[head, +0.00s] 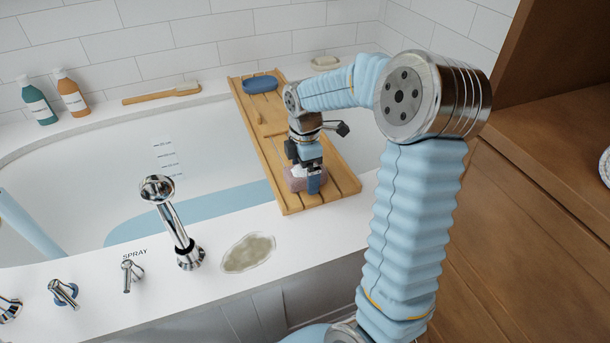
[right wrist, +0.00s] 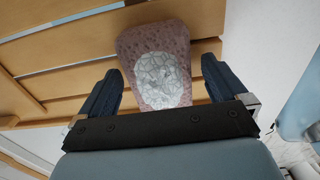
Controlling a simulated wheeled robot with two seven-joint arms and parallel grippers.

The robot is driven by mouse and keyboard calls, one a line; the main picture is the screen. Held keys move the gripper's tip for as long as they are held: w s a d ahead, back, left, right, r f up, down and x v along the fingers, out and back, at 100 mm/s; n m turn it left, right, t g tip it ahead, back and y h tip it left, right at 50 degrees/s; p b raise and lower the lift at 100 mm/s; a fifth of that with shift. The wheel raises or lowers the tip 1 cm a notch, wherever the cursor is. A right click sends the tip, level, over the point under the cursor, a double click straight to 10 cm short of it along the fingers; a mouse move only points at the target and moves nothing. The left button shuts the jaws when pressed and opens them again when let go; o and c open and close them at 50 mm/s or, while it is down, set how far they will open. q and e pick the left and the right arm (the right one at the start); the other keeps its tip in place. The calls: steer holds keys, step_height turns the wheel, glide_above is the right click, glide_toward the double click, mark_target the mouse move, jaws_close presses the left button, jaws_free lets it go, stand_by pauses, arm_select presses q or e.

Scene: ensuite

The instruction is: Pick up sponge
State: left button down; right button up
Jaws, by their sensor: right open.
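The sponge (right wrist: 177,40) is a pinkish-brown block with a pale, cracked-looking patch on top. It lies on the wooden bath tray (head: 345,183) near its front end. In the head view the sponge (head: 293,184) is partly hidden by my right gripper (head: 308,180), which points down over it. In the right wrist view my right gripper (right wrist: 162,70) is open, with one dark finger on each side of the sponge's near part. Small gaps show between the fingers and the sponge. My left gripper is not in view.
The tray spans the white bathtub (head: 75,160). A blue oval item (head: 260,84) sits at its far end. A chrome spray (head: 172,215), taps and a murky puddle-like patch (head: 249,253) are on the front rim.

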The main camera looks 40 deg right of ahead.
mark_target(305, 170)
steer(key=c, duration=1)
steer(key=shift+c, duration=0.2)
steer(key=shift+r, duration=0.15)
steer(key=shift+r, duration=0.35)
step_height(305, 170, up, 2)
steer(key=shift+r, duration=0.2)
steer(key=s+a+r, duration=0.9)
steer(key=a, duration=0.1)
steer(key=shift+s+a+r, duration=0.15)
steer(key=shift+a+r, duration=0.1)
steer(key=shift+r, duration=0.1)
